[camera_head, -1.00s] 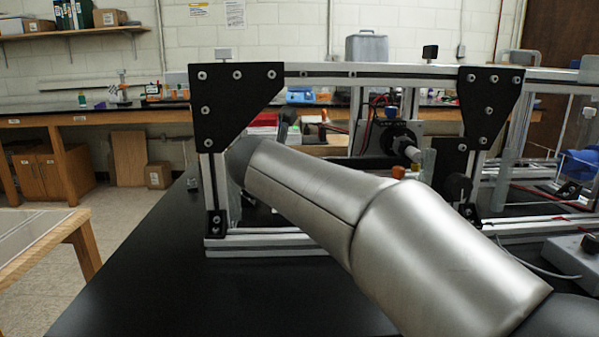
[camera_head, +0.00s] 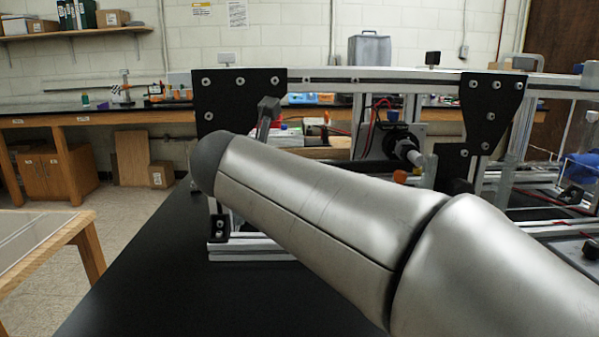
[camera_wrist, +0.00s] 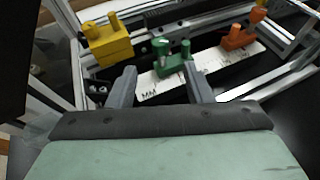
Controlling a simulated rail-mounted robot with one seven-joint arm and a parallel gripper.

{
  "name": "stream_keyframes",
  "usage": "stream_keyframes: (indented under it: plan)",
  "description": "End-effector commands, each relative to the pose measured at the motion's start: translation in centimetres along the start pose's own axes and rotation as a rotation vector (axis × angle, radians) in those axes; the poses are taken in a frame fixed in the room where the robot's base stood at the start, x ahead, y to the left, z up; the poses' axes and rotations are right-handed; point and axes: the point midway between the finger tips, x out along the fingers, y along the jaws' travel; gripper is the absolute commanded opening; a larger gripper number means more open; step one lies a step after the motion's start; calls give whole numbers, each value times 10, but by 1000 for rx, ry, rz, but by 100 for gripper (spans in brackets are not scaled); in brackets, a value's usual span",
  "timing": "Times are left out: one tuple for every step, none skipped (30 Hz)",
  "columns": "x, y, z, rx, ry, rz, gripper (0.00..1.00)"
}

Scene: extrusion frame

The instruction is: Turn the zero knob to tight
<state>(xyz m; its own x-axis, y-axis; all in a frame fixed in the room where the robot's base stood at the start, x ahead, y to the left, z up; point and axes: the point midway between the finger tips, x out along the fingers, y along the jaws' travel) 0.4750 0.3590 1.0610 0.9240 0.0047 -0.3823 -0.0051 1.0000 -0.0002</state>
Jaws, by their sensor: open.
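In the wrist view, a green block with two upright knobs (camera_wrist: 172,56) sits on a pale scale strip marked "MM" (camera_wrist: 148,90). A yellow block with two knobs (camera_wrist: 108,41) stands to its left, and an orange block with knobs (camera_wrist: 239,38) stands to its right. No label shows which knob is the zero knob. My gripper (camera_wrist: 160,74) is open and empty, its two grey fingers pointing toward the green block, which shows between and beyond the tips. I cannot tell the gap to it. In the head view my arm hides most of this area.
An aluminium extrusion frame with black corner plates (camera_head: 238,95) stands on the black bench (camera_head: 150,270). Its rails (camera_wrist: 68,50) run around the blocks in the wrist view. Bare bench lies at the front left of the frame.

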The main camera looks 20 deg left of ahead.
Motion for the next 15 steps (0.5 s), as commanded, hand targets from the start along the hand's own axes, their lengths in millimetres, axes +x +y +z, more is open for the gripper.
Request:
stream_keyframes:
  plan:
    - [-14,0,2,0,-1,3,46]
    - [-22,0,2,1,-1,2,46]
    - [-31,0,2,1,-1,3,46]
    - [-38,0,2,1,-1,2,46]
    - [-44,0,2,1,0,1,46]
    - [-52,0,1,1,0,2,46]
    - [-58,0,1,1,0,1,46]
    - [-63,0,1,1,0,1,46]
    - [-69,0,1,2,0,1,46]
    - [-72,0,1,1,0,0,46]
    - [-76,0,1,1,0,0,46]
    - [-80,0,0,1,1,0,46]
    - [-82,0,0,1,1,0,46]
    - [-84,0,0,1,1,-1,46]
    - [-86,0,0,1,1,-1,46]
